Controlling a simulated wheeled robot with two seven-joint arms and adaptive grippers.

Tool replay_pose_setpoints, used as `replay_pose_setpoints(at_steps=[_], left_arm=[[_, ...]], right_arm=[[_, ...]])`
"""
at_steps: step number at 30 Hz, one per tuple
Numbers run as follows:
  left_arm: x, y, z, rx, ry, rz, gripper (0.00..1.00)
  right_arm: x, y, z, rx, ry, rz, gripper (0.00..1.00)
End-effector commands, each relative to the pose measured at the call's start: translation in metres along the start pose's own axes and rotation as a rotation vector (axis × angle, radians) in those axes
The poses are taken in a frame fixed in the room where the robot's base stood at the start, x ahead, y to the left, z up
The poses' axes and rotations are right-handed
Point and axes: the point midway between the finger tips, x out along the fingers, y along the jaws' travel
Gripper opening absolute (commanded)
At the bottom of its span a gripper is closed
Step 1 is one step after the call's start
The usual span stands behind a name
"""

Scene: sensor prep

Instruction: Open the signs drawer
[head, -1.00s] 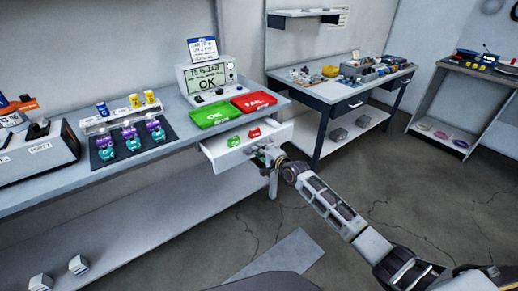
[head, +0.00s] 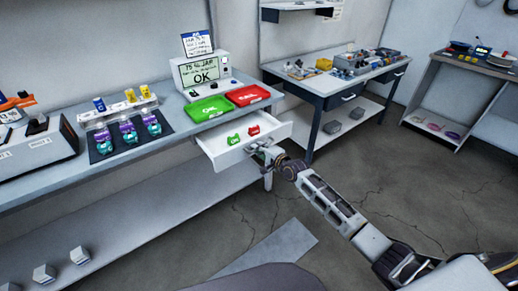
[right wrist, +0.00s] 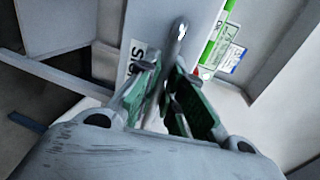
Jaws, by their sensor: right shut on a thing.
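The signs drawer (head: 216,154) is a white drawer under the front edge of the left workbench. It is pulled out, and a green sign (head: 233,139) and a red sign (head: 253,130) show inside it. My right gripper (head: 266,152) is at the drawer's front, shut on the handle. In the right wrist view the fingers of my right gripper (right wrist: 166,82) are on either side of the metal handle (right wrist: 178,42). A partly hidden label (right wrist: 137,56) shows on the drawer front beside it. My left gripper is out of view.
On the workbench (head: 180,147) stand a green tray (head: 207,109), a red tray (head: 248,95) and a display reading OK (head: 203,73). A dark mat (head: 107,154) with several coloured parts lies to the left. Another table (head: 329,88) stands behind at right. The floor in front is clear.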

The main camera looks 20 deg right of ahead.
Motion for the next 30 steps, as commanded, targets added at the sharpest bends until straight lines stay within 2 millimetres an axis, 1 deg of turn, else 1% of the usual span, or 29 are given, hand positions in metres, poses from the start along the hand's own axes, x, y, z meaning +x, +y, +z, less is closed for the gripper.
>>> replay_pose_setpoints(at_steps=[2, 3, 5, 6, 20, 25, 30], left_arm=[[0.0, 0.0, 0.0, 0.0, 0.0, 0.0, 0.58], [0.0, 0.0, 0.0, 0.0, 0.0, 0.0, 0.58], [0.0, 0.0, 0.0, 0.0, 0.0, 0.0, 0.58], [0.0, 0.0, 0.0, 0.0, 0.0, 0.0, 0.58], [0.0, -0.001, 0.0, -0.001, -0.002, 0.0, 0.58], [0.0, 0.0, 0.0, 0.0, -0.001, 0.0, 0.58], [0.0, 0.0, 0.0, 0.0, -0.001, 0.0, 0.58]], right_arm=[[0.0, 0.001, 0.0, 0.0, 0.0, 0.002, 0.0], [0.0, 0.001, 0.0, 0.0, 0.0, 0.002, 0.11], [0.0, 0.001, 0.0, 0.0, 0.0, 0.002, 0.18], [0.0, 0.001, 0.0, 0.0, 0.0, 0.002, 0.19], [-0.003, 0.001, 0.0, 0.0, 0.0, 0.001, 0.19], [-0.01, 0.001, 0.0, 0.0, 0.0, 0.0, 0.19], [-0.022, 0.001, 0.0, 0.0, -0.001, 0.001, 0.19]])
